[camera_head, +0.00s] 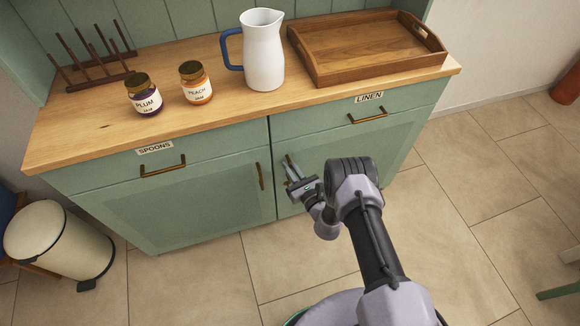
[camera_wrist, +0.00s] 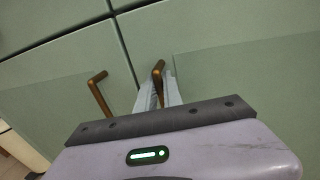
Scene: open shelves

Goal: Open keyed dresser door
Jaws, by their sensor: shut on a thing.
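The green dresser has two lower doors side by side, the left door (camera_head: 190,200) and the right door (camera_head: 310,155). Both look closed. My gripper (camera_head: 292,172) is at the right door's upright bronze handle (camera_head: 288,159), near the seam between the doors. In the wrist view the fingers (camera_wrist: 160,92) are shut on this handle (camera_wrist: 158,68), and only its upper end shows above them. The left door's handle (camera_head: 261,176) is free, just left of my gripper, and also shows in the wrist view (camera_wrist: 98,92). I see no key or keyhole.
The SPOONS drawer (camera_head: 205,157) and LINEN drawer (camera_head: 345,125) are closed above the doors. On the top stand a peg rack (camera_head: 98,72), two jam jars (camera_head: 143,95), a white jug (camera_head: 263,55) and a wooden tray (camera_head: 365,45). A cream bin (camera_head: 60,238) stands left. Floor in front is clear.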

